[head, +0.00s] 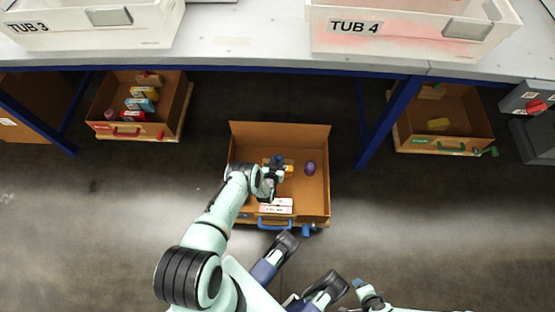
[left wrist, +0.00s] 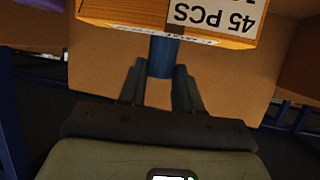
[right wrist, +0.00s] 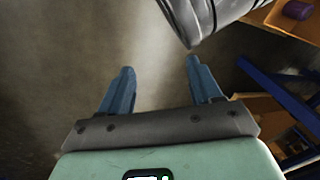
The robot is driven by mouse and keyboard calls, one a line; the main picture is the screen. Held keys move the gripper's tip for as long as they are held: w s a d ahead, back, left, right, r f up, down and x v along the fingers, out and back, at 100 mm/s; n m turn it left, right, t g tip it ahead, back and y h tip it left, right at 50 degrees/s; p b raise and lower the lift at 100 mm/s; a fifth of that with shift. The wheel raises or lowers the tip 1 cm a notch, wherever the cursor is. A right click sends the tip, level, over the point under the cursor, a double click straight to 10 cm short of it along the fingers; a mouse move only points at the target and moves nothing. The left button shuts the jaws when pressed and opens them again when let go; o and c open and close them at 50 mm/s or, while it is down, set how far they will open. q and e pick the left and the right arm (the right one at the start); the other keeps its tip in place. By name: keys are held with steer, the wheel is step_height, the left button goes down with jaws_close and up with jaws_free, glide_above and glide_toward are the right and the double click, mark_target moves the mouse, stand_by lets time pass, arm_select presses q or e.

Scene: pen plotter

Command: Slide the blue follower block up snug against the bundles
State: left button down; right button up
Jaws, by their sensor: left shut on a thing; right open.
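In the left wrist view my left gripper (left wrist: 160,82) is shut on a blue post (left wrist: 162,57), which I take as part of the blue follower block; the rest of the block is not clear. An orange bundle (left wrist: 135,12) with a "45 PCS" label is just beyond it, and I cannot tell if they touch. In the head view my left gripper (head: 271,175) is inside the open drawer (head: 315,203), beside the orange bundle (head: 288,169). My right gripper (right wrist: 157,80) is open and empty over the floor.
A purple object (head: 310,168) lies in the drawer, right of the orange bundle. A white and pink label (head: 276,206) is near the drawer front, above a blue handle (head: 275,224). Other drawers stand left (head: 175,125) and right (head: 480,130). The bench (head: 250,45) overhangs behind.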

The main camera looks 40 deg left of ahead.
arm_select(q)
steer(key=c, duration=0.9)
jaws_free()
steer(key=shift+s+d+f, duration=0.1)
steer(key=shift+s+f, duration=0.05)
steer(key=shift+c, duration=0.2)
steer(key=shift+o, duration=0.8)
steer(key=shift+s+d+r, duration=0.1)
steer(key=shift+s+r, duration=0.05)
steer(key=shift+r, duration=0.15)
steer(key=p+v, duration=0.2)
steer(key=shift+s+d+r, duration=0.1)
steer(key=shift+s+r, duration=0.1)
steer(key=shift+s, duration=0.05)
steer(key=shift+p+v, duration=0.75)
steer(key=shift+v, duration=1.4)
arm_select(e)
steer(key=shift+g+y, duration=0.3)
steer(key=shift+y, duration=0.1)
steer(key=shift+s+a+r, duration=0.4)
steer(key=shift+s+r, duration=0.05)
steer(key=shift+r, duration=0.25)
steer(key=shift+s+a+r, duration=0.4)
steer(key=shift+s+r, duration=0.05)
steer(key=shift+r, duration=0.3)
steer(key=shift+s+a+r, duration=0.4)
steer(key=shift+s+r, duration=0.05)
steer(key=shift+r, duration=0.25)
arm_select(q)
steer(key=shift+f, duration=0.15)
